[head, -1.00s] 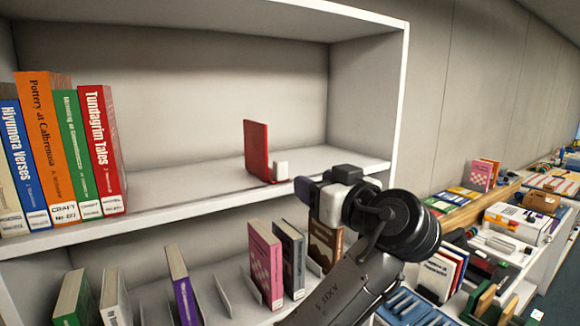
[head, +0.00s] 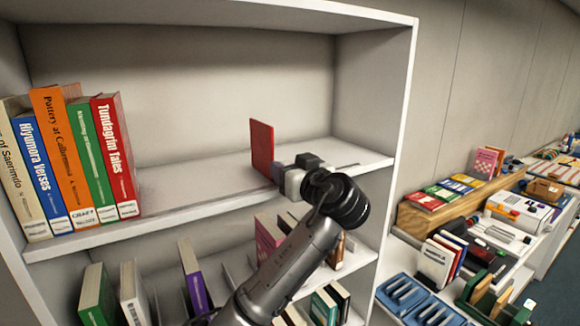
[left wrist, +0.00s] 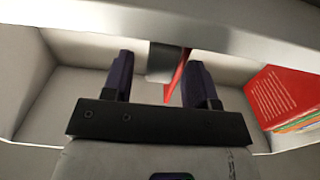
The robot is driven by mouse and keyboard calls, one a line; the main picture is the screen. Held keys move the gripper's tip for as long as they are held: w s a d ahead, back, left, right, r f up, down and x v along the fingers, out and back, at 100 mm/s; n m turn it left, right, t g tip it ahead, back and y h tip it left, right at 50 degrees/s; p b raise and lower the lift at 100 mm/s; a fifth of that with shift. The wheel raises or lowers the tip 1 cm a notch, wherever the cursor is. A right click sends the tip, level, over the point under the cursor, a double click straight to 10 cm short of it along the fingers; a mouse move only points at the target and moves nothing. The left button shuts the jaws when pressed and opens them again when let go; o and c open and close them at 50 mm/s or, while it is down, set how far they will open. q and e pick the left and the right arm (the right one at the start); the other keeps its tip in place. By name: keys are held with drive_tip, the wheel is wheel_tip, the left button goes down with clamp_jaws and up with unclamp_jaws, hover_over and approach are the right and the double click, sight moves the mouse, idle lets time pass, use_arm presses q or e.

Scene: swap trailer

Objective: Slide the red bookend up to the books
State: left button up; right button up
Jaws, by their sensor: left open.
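The red bookend (head: 262,148) stands upright on the upper shelf, right of the books and with a wide gap to them. My left gripper (head: 280,172) is at the bookend's lower right, hiding its foot and white block in the head view. In the left wrist view the open fingers (left wrist: 157,68) stand on either side of the bookend's grey-white block (left wrist: 160,62) and thin red plate (left wrist: 177,78). I cannot tell whether a finger touches it. The row of books ends in the red Tundagrim Tales (head: 115,150); a red book (left wrist: 285,95) shows at right in the wrist view.
The upper shelf board (head: 200,195) is bare between books and bookend. The white side panel (head: 397,140) rises close to the right of my gripper. The lower shelf holds more books, such as a purple one (head: 195,280). A low wooden stand (head: 430,215) is farther right.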

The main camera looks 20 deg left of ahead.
use_arm(q)
clamp_jaws()
idle(0.4)
